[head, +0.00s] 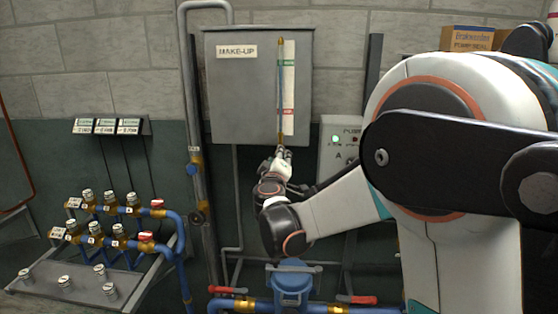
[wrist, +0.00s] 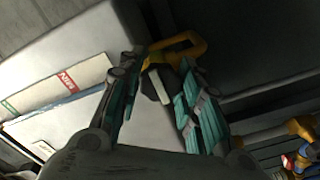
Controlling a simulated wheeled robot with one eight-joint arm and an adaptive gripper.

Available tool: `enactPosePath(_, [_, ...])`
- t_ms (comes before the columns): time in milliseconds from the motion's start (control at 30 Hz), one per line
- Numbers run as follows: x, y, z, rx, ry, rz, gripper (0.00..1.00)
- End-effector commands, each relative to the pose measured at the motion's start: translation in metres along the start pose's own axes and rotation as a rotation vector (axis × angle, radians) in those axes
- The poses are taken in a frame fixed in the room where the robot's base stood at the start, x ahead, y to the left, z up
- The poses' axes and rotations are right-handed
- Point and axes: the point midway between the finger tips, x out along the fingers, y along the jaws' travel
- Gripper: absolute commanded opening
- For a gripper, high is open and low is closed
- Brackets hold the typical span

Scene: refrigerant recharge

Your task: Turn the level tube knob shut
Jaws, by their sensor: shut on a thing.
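The level tube (head: 280,90) runs upright on the front of the grey MAKE-UP tank (head: 240,110), beside a white strip with green and red marks. My gripper (head: 283,152) is at the tube's lower end and hides the knob there in the head view. In the wrist view, the level tube knob (wrist: 158,84) is dark with a pale bar and sits in front of a yellow brass fitting (wrist: 185,48). My gripper (wrist: 160,72) is shut on the knob, with one finger on each side of it.
A panel with a lit green lamp (head: 336,138) is right of the gripper. A valve manifold (head: 105,225) stands at left. Red-handled valves (head: 357,299) and a blue body (head: 290,280) lie below.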

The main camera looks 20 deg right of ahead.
Motion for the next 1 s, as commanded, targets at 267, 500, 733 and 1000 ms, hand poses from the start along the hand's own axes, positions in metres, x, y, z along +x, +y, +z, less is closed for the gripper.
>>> enactPosePath(267, [-0.001,-0.001,0.001,0.000,0.000,-0.001,0.37])
enactPosePath(500, [0.000,-0.001,0.000,-0.001,0.000,0.000,0.54])
enactPosePath(733, [-0.003,0.000,0.000,-0.002,0.001,-0.001,0.54])
enactPosePath(1000, [-0.045,-0.001,-0.001,-0.002,0.003,-0.002,0.54])
